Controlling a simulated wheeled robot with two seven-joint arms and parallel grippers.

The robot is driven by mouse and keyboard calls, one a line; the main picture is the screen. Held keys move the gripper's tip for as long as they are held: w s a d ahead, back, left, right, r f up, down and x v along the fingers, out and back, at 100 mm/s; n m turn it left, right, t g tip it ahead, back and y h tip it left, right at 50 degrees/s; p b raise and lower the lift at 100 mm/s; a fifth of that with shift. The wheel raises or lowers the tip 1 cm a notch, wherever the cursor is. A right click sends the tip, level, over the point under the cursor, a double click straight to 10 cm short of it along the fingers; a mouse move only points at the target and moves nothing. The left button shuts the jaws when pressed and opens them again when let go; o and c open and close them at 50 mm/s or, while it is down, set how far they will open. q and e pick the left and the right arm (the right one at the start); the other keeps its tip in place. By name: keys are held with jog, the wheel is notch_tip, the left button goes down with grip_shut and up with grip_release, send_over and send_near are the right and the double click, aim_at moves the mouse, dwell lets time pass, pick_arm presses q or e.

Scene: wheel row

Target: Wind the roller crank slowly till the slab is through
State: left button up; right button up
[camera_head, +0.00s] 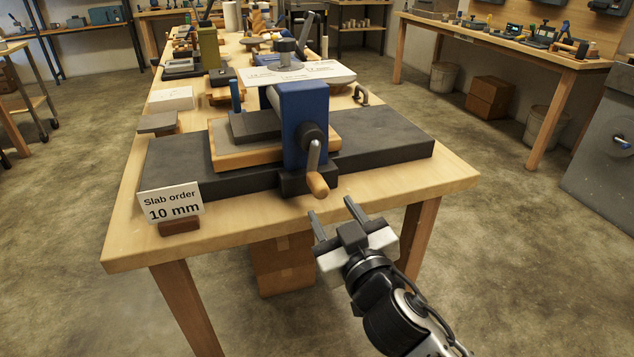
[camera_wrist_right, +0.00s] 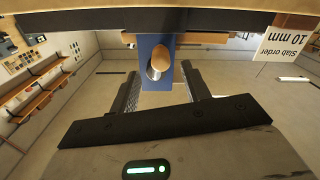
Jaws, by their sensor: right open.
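The slab roller has a blue frame (camera_head: 297,115) standing on a dark bed (camera_head: 390,145) on the wooden table. Its crank (camera_head: 314,158) hangs down at the front, with a wooden handle (camera_head: 317,184) at its lower end. A dark grey slab (camera_head: 256,124) lies on a wooden board (camera_head: 228,157) at the left of the blue frame. My right gripper (camera_head: 334,207) is open and empty, just below and in front of the handle. In the right wrist view the handle (camera_wrist_right: 160,60) appears between the two open fingers, beyond their tips. My left gripper is not in view.
A card reading "Slab order 10 mm" (camera_head: 172,203) stands at the table's front left. A cardboard box (camera_head: 282,265) is under the table.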

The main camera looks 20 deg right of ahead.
aim_at(318, 186)
jog(key=w, duration=0.8)
jog(key=shift+w+a, duration=0.15)
jog(key=shift+w, duration=0.25)
grip_shut()
